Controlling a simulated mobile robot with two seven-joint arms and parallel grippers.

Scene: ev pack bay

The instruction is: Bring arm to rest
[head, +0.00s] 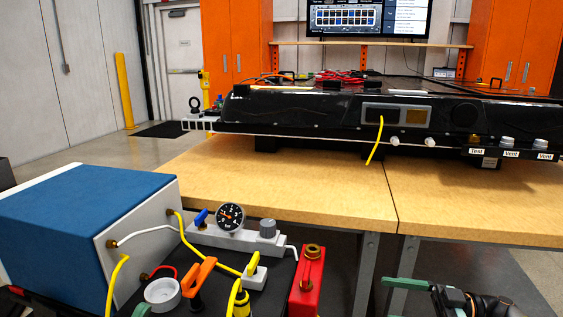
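My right gripper (425,292) shows at the bottom edge, right of centre, with green finger parts and a dark wrist. It is cut off by the frame, so its opening cannot be judged. No object shows in its visible part. A small green piece (142,310) at the bottom edge, left of centre, looks like a fingertip of my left gripper; the rest is out of frame.
A wooden bench (290,185) carries a black battery pack (330,115). Floor gap lies between.

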